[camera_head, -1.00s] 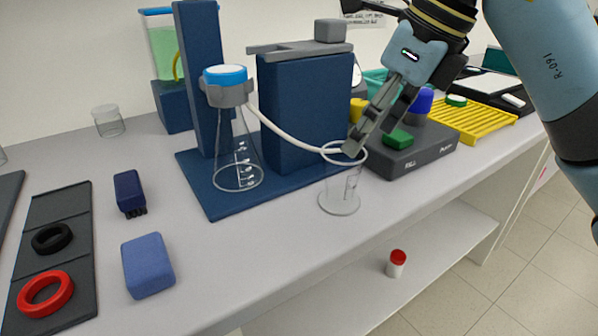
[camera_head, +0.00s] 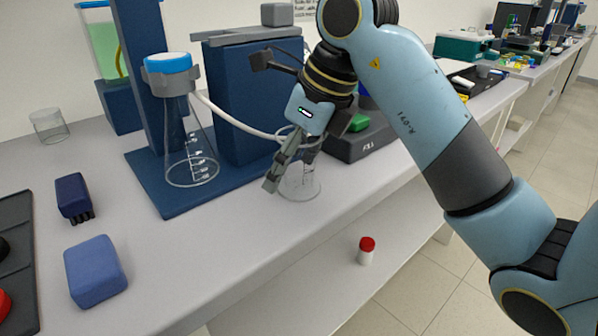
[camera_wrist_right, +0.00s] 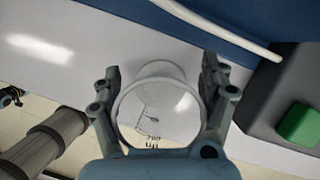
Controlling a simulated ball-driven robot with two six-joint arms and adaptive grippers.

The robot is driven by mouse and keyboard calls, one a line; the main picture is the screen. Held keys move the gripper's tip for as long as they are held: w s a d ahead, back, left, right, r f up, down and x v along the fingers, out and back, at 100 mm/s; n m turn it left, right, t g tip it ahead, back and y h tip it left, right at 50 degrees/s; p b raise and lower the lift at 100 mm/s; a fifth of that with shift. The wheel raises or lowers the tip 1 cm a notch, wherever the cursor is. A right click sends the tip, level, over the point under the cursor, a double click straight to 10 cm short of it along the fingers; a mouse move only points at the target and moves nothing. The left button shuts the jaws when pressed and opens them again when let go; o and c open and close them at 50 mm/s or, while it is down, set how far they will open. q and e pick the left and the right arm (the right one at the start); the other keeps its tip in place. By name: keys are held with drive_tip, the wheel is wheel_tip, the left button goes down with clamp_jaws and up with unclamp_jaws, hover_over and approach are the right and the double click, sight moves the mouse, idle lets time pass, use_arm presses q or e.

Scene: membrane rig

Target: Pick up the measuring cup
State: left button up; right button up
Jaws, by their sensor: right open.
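The measuring cup (camera_head: 301,188) is a clear beaker with dark graduation marks. It stands upright on the grey bench in front of the blue stand and is partly hidden by my right gripper. In the right wrist view the cup (camera_wrist_right: 158,112) sits between the two fingers, its round rim towards the camera. My right gripper (camera_head: 287,166) is open, with its fingers on either side of the cup; it also shows in the right wrist view (camera_wrist_right: 161,78). I cannot tell whether a finger touches the glass. My left gripper is not in view.
A conical flask (camera_head: 190,150) is clamped on the blue stand (camera_head: 236,115), with a white tube running towards the cup. A dark device with a green block (camera_head: 358,122) stands close on the right. The bench's front edge is near; a red-capped bottle (camera_head: 366,252) is on the lower shelf.

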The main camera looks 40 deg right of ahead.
sight(289, 131)
drive_tip(key=c, duration=1.1)
drive_tip(key=shift+c, duration=0.2)
drive_tip(key=shift+r+p, duration=0.4)
drive_tip(key=shift+r, duration=0.1)
wheel_tip(289, 131, up, 4)
drive_tip(key=p, duration=0.3)
drive_tip(key=s+d+r+p, duration=0.2)
drive_tip(key=p, duration=0.1)
drive_tip(key=s+d+r+p, duration=0.2)
drive_tip(key=s+d+p, duration=0.1)
drive_tip(key=s+d+r+p, duration=0.2)
drive_tip(key=shift+s+d+p, duration=0.2)
drive_tip(key=shift+s+p, duration=0.2)
drive_tip(key=shift+s+d+p, duration=0.3)
drive_tip(key=shift+p, duration=0.25)
